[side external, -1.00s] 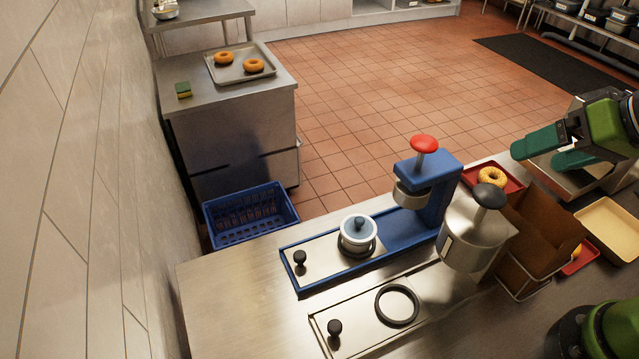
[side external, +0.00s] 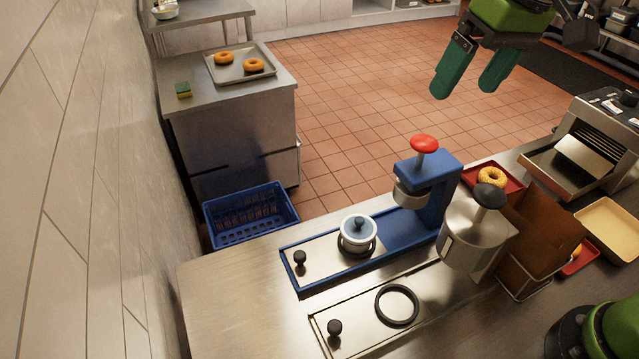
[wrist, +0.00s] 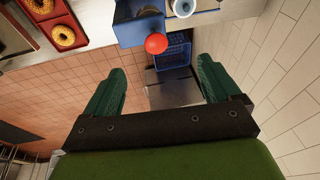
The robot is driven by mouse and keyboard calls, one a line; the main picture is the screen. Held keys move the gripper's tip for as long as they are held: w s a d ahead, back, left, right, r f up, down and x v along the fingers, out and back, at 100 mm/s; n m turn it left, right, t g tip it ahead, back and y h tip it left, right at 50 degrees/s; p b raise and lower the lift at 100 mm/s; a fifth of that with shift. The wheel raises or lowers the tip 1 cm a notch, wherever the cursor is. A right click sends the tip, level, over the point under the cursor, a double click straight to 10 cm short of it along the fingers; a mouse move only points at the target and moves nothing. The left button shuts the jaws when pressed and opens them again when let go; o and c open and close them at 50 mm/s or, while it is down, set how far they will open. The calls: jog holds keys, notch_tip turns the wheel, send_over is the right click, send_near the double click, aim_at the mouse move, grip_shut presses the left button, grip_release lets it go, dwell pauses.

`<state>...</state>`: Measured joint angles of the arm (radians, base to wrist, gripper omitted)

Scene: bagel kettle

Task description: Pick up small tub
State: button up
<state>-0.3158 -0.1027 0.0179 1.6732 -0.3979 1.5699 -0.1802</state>
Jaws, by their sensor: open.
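The small tub (side external: 357,235) is a white pot with a blue lid and a dark knob. It stands upright on the metal plate of the blue press (side external: 425,215), to the left of the press head. In the wrist view the tub (wrist: 183,8) shows at the top edge, partly cut off. My gripper (side external: 472,88) is open and empty, with green fingers pointing down. It is high up and well apart from the tub, to its upper right in the side view. In the wrist view nothing is between the fingers (wrist: 158,98).
The blue press has a red knob (side external: 424,143). A steel press (side external: 475,235) stands close on the near right, with a ring (side external: 397,305) on its plate. A red tray (side external: 512,186) with a bagel lies behind. A blue basket (side external: 252,238) stands beyond the counter.

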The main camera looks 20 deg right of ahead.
aim_at(360, 219)
jog(key=w+a+f+n+g+h, duration=0.1)
jog(key=w+a+f, duration=0.1)
jog(key=a, duration=0.4)
jog(key=w+a+f+n+g+h, duration=0.1)
jog(key=w+a+f+n+g, duration=0.15)
jog(key=a, duration=0.35)
jog(key=shift+m+t, duration=0.45)
notch_tip(360, 219, down, 19)
jog(key=shift+d+r, duration=0.1)
jog(key=shift+d+f, duration=0.1)
jog(key=shift+f, duration=3.2)
jog(key=c, duration=0.9)
